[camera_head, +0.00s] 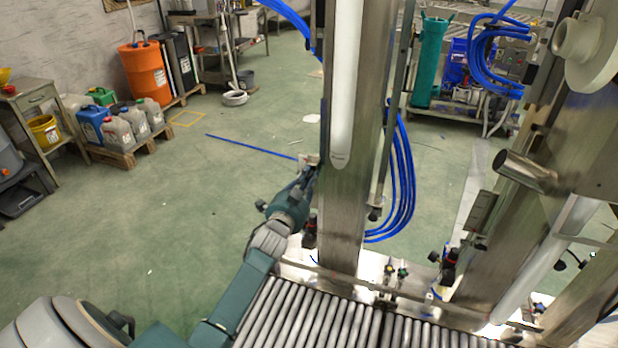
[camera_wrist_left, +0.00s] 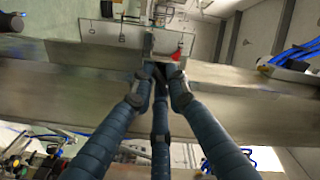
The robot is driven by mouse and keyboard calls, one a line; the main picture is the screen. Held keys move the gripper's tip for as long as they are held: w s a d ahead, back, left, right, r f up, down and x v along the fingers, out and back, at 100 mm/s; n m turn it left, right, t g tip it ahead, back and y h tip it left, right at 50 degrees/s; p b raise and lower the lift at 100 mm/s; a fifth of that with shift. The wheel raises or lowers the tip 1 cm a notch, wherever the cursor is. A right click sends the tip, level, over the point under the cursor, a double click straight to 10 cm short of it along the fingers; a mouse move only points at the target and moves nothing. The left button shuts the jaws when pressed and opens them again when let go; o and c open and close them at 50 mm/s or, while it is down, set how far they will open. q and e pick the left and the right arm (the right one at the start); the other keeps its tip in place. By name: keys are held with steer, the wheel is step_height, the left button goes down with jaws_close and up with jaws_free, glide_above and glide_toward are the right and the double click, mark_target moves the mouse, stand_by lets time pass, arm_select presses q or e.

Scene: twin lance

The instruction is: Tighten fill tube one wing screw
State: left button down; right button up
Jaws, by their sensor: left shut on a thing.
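My left gripper (camera_head: 307,174) reaches up from the lower left to the left side of the steel column (camera_head: 345,215) in the head view. In the left wrist view the gripper's blue-grey fingers (camera_wrist_left: 158,82) close together on a small dark part, which I take to be the wing screw (camera_wrist_left: 158,70). The part sits at a small metal bracket (camera_wrist_left: 165,42) on the column, with a red piece (camera_wrist_left: 177,54) beside it. The fingertips hide most of the screw, so its wings and seating cannot be made out. My right gripper is in neither view.
A roller conveyor (camera_head: 300,318) runs below the columns. Blue hoses (camera_head: 402,190) hang right of the column, and a blue rod (camera_head: 250,146) shows to its left. Jugs on a pallet (camera_head: 125,155) stand far left.

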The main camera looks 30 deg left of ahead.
arm_select(q)
steer(key=shift+a+r+m, duration=0.2)
steer(key=shift+r+m, duration=0.15)
steer(key=shift+m, duration=0.15)
